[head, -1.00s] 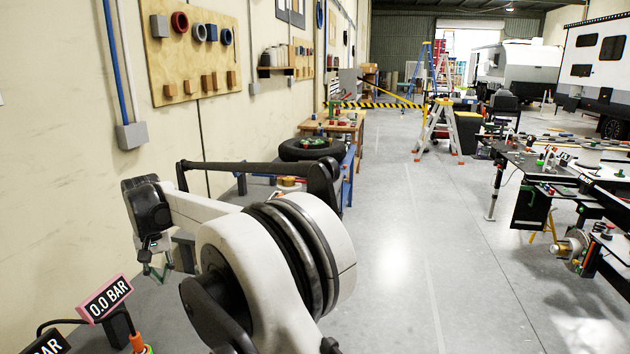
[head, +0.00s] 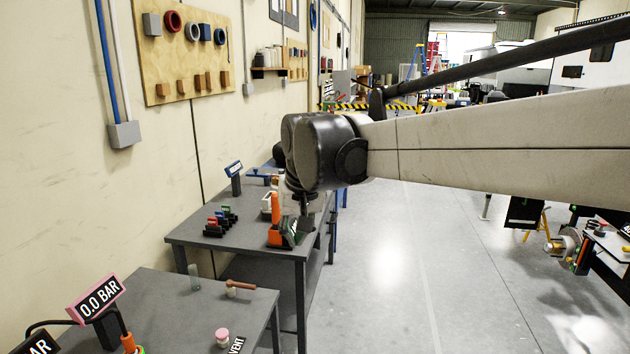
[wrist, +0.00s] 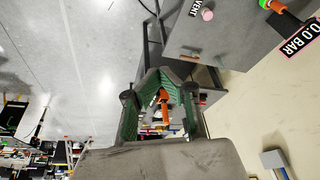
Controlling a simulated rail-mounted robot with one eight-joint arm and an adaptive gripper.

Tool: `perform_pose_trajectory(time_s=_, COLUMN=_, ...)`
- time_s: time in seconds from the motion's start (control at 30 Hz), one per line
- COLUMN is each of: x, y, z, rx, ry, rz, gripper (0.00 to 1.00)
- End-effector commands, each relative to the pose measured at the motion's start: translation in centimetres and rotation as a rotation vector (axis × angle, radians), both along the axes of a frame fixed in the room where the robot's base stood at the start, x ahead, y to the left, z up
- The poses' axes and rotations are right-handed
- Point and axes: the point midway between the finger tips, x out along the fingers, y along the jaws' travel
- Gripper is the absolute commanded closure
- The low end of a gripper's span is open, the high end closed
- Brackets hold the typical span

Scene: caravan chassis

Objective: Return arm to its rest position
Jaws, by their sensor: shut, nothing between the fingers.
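My gripper (head: 303,208) hangs below the dark wrist joint, over the front right part of the far grey workbench (head: 232,233). It is small and partly hidden by the wrist in the head view. In the wrist view, the green-sided fingers of my gripper (wrist: 162,76) lean together and hold nothing. An orange item shows through the gap between the finger linkages, beyond them. My pale arm link reaches in from the right edge of the head view.
The near bench (head: 178,307) holds a pink-capped item (head: 222,336) and a pressure display (head: 97,299). Colored clips (head: 221,219) stand on the far bench. The beige wall (head: 60,160) bounds the left. Grey floor (head: 400,290) lies open right of the benches.

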Motion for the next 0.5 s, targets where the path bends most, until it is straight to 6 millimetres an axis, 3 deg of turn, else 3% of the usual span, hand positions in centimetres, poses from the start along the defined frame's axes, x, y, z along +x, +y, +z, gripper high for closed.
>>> perform_pose_trajectory(time_s=0.03, x=-1.1, y=-1.8, z=0.0, rx=0.004, ry=-0.013, rz=-0.015, gripper=1.0)
perform_pose_trajectory(time_s=0.2, x=-4.6, y=-7.0, z=-0.1, rx=0.01, ry=-0.057, rz=-0.06, gripper=1.0)
perform_pose_trajectory(time_s=0.5, x=-11.5, y=-14.7, z=-2.1, rx=0.017, ry=-0.139, rz=-0.139, gripper=1.0)
